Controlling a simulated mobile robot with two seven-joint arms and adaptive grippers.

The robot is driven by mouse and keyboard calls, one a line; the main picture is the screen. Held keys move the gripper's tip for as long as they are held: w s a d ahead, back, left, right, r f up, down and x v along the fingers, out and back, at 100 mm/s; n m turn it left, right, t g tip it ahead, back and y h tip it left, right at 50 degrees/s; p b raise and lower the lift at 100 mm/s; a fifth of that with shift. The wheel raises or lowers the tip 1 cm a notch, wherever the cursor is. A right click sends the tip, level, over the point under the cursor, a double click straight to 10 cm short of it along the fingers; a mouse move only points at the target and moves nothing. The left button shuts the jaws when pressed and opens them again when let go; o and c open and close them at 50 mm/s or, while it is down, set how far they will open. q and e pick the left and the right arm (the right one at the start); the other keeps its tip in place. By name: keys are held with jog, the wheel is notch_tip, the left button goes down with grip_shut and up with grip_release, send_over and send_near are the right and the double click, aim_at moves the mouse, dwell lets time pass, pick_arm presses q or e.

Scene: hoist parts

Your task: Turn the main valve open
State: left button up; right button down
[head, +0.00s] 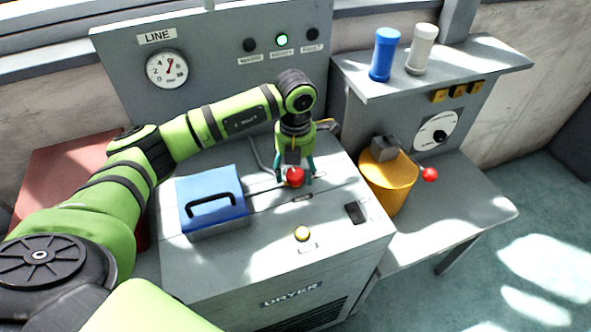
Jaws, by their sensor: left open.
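My left gripper (295,179) points down over the top of the grey dryer cabinet. Its fingers are open, one on each side of a red ball knob (295,176). I cannot tell whether the fingers touch the knob. The gripper body hides what lies behind the knob. Another red ball (429,174) sits on a lever beside a round white dial (436,132) on the right-hand unit. No readable label marks either one as the main valve. My right gripper is out of view.
A yellow bucket (388,185) stands to the right. Blue (384,55) and white (421,50) cylinders stand on a shelf. A LINE gauge (167,69) and lit green lamp (282,40) are behind.

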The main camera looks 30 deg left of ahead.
aim_at(296, 173)
pick_arm(q)
notch_tip(296, 173, up, 11)
jog(key=shift+r, duration=0.15)
dwell(0.4)
